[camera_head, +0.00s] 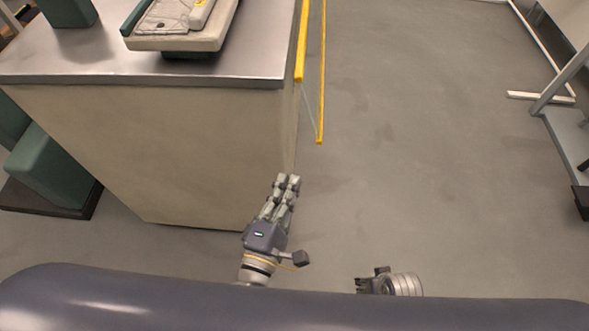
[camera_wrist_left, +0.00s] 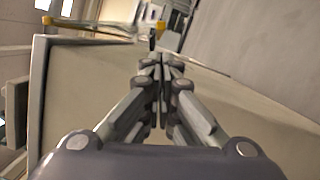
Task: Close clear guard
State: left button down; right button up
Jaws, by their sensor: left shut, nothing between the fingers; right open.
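The clear guard (camera_head: 311,100) is a see-through panel with yellow edge bars. It stands out beside the right side of the metal-topped counter in the head view, with a gap between its two bars. A yellow bar (camera_wrist_left: 95,26) shows beyond the fingers in the left wrist view. My left gripper (camera_head: 288,180) is shut and empty, low beside the counter's front right corner, apart from the guard. Its fingertips (camera_wrist_left: 160,62) meet in the left wrist view. My right gripper (camera_head: 375,272) is open at the bottom, largely hidden by my body.
The counter (camera_head: 180,145) fills the left, with a pale tray-like device (camera_head: 185,38) and a green block (camera_head: 68,12) on top. A green object (camera_head: 50,170) stands on a dark base at left. A grey metal frame (camera_head: 565,120) is at far right. The middle floor is clear.

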pick_arm(q)
jog(key=x, duration=0.9)
jog(key=shift+w, duration=0.2)
pick_arm(e)
jog(key=shift+d, duration=0.15)
